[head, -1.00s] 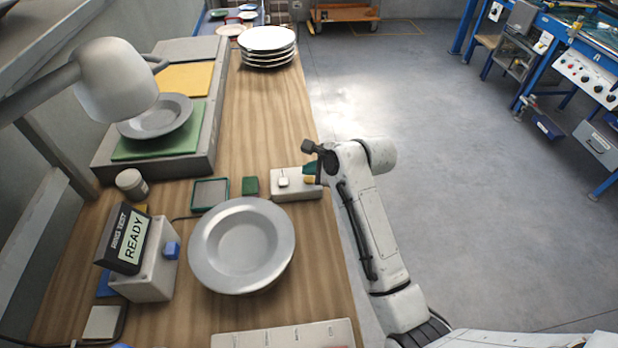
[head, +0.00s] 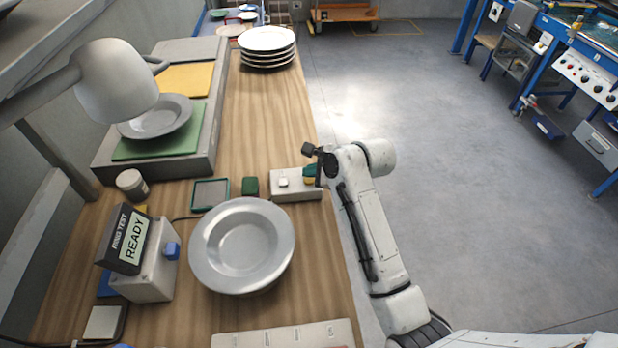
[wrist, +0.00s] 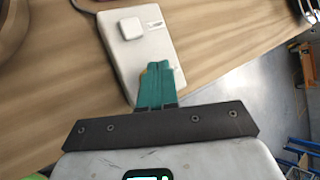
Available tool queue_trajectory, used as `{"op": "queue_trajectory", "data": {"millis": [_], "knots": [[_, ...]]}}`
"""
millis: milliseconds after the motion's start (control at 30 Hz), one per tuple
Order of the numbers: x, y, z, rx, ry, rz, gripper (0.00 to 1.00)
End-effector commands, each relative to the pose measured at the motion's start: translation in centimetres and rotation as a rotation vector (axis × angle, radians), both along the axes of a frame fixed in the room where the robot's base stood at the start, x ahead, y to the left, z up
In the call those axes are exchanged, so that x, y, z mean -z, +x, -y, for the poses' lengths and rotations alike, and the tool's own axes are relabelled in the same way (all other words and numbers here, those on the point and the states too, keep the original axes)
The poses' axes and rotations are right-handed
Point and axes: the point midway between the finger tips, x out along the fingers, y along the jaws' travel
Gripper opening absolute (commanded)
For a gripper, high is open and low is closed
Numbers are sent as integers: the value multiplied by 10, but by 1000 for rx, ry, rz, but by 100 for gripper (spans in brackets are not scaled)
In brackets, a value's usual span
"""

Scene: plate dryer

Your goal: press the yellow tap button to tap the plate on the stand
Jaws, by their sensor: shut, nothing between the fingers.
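A pale button box (head: 296,193) lies near the table's right edge, with a white button (head: 283,182) on its left part. The yellow tap button (head: 309,181) shows only as a sliver on its right part, under my gripper (head: 309,171). In the wrist view my shut green fingers (wrist: 157,80) are over the near end of the box (wrist: 143,45) and hide most of the button; I cannot tell whether they touch it. The grey plate (head: 242,246) sits level on its stand, which it mostly hides. The ring test display (head: 132,238) reads READY.
A small green block (head: 250,186) and a green-framed pad (head: 210,194) lie left of the box. A grey plate on a green mat (head: 155,148) is at the back left under a lamp (head: 117,80). Stacked plates (head: 267,47) stand at the far end.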

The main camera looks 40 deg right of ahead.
Motion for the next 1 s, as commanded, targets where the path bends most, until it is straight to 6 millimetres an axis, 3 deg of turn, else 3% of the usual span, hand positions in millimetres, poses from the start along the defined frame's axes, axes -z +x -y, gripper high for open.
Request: {"op": "queue_trajectory", "data": {"millis": [1000], "knots": [[8, 0, 0, -1, -1, 0, 0]]}}
